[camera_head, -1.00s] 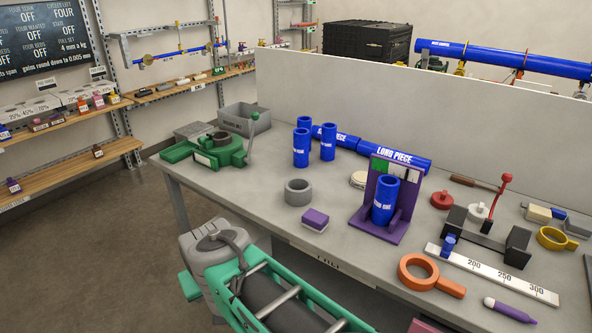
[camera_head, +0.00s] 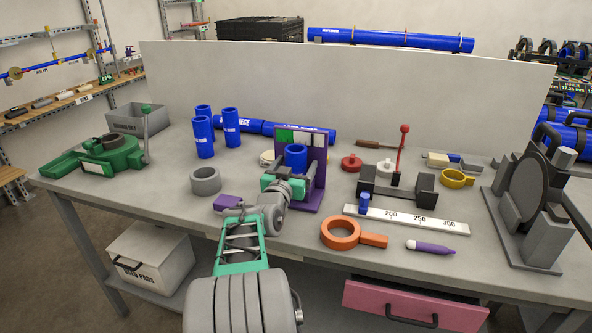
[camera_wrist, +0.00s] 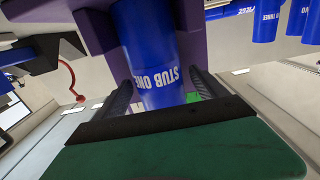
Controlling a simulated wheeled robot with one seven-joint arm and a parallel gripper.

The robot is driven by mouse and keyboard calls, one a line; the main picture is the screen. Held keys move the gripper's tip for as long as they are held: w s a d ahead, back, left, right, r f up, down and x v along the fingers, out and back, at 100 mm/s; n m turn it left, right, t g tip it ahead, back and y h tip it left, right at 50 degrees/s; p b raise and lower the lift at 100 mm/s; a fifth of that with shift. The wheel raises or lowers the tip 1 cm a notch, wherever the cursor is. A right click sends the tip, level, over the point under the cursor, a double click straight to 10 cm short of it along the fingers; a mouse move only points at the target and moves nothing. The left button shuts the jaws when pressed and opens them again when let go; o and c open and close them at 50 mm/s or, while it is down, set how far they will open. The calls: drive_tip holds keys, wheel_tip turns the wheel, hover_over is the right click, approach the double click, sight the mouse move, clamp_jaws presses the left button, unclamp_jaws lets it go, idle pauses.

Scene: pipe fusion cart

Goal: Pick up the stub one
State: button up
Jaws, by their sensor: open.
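Stub one (camera_head: 296,156) is a blue cylinder standing in the purple stand (camera_head: 313,178), which has a green, white and dark panel at its top. In the head view my gripper (camera_head: 284,183) is in front of the stand and hides the lower part of the stub. In the wrist view the stub (camera_wrist: 160,60), with its white STUB ONE lettering, lies between the two dark fingers of my open gripper (camera_wrist: 163,88). One finger is on each side of it. I cannot tell whether either finger touches it.
Two blue stubs stand nearest at left, (camera_head: 203,137) and (camera_head: 231,127), with another behind. A grey ring (camera_head: 205,181) and purple block (camera_head: 227,202) lie left of my arm. An orange ring tool (camera_head: 341,234), white ruler (camera_head: 407,218) and red-levered fixture (camera_head: 397,186) are right.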

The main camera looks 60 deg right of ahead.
drive_tip(key=shift+d, duration=0.3)
drive_tip(key=shift+w, duration=0.1)
drive_tip(key=c, duration=1.7)
